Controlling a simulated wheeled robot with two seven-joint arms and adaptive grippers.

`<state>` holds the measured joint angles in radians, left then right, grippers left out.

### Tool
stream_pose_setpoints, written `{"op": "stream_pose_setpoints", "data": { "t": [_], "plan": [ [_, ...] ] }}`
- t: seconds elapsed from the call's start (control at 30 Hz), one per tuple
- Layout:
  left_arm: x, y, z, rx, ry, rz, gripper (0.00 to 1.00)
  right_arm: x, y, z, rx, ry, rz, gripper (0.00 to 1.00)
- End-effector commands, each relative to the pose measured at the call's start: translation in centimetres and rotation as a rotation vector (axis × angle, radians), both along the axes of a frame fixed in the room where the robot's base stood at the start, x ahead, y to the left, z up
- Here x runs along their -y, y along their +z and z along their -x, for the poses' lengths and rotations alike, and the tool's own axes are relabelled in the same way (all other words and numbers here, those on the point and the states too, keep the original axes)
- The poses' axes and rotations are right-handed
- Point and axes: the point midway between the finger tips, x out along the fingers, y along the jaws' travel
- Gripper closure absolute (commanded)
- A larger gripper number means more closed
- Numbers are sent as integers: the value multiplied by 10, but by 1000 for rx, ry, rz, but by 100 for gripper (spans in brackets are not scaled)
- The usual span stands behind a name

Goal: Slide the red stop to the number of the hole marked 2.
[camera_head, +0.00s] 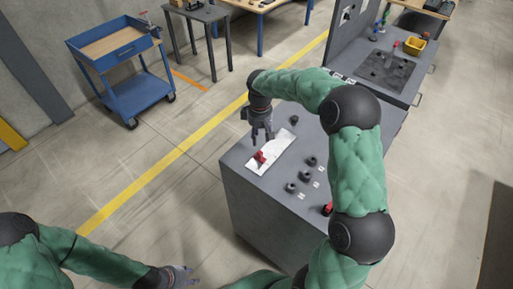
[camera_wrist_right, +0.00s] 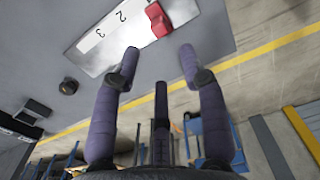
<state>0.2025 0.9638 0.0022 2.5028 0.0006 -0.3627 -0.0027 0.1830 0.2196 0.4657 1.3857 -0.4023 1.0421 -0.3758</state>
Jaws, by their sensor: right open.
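The red stop (camera_head: 261,157) sits on a white numbered plate (camera_head: 282,146) on the grey cabinet top. In the right wrist view the red stop (camera_wrist_right: 158,20) is beside the printed 2, on the side away from the 3, on the white plate (camera_wrist_right: 105,45). My right gripper (camera_head: 263,136) is open and empty, just beyond the stop in the head view. Its spread fingertips (camera_wrist_right: 160,57) are apart from the stop. My left gripper (camera_head: 182,274) is low in the head view, away from the cabinet; its opening is unclear. The hole marks are too small to read.
Several black ring-shaped parts (camera_head: 291,187) stand on the cabinet, with small white labels (camera_head: 301,196) near them. A black knob (camera_head: 294,119) stands beyond the plate. A blue cart (camera_head: 137,95) stands far left.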

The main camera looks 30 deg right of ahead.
Motion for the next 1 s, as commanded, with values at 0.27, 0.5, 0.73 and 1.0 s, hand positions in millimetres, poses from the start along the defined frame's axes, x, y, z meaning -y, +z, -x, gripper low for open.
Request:
{"op": "stream_pose_setpoints", "data": {
  "t": [0.27, 0.5, 0.73, 1.0],
  "plan": [
    [0, -9, 1, -1, 0, 0, 60, 0, -50, 1, -3, 0, -1, 57],
    [0, -13, 1, -1, 0, 0, 60, 0, -84, 0, 0, -1, 1, 57],
    [0, -15, 0, -1, 0, 0, 60, 0, -96, 0, 3, -2, 1, 57],
    [0, -15, 0, -1, 0, 0, 60, 0, -97, 0, 3, -1, 1, 57]
  ]
}}
